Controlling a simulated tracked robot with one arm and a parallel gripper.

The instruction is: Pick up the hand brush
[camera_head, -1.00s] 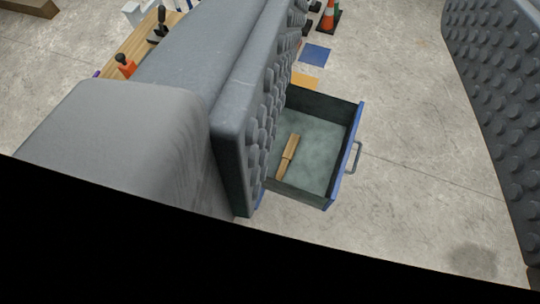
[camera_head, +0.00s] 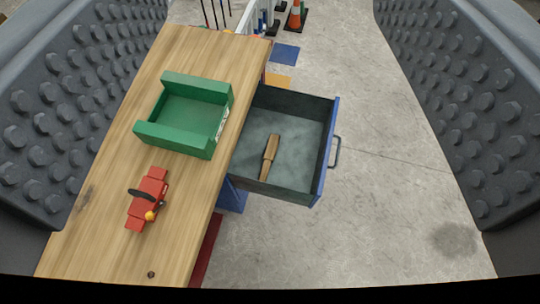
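The hand brush (camera_head: 269,157), with a tan wooden handle, lies in an open drawer (camera_head: 313,184) with dark walls and a blue front. The drawer juts out to the right of a wooden workbench (camera_head: 118,115). My gripper (camera_head: 310,130) is wide open; its two grey studded finger pads stand at the left and right edges of the picture. The brush and the drawer show between them, apart from both pads. Nothing is held. The brush's bristles cannot be made out.
A green tray-like block (camera_head: 183,112) and a red tool (camera_head: 147,200) lie on the bench left of the drawer. The drawer's handle (camera_head: 337,152) sticks out to the right. Concrete floor right of the drawer is clear. An orange cone (camera_head: 296,15) stands behind.

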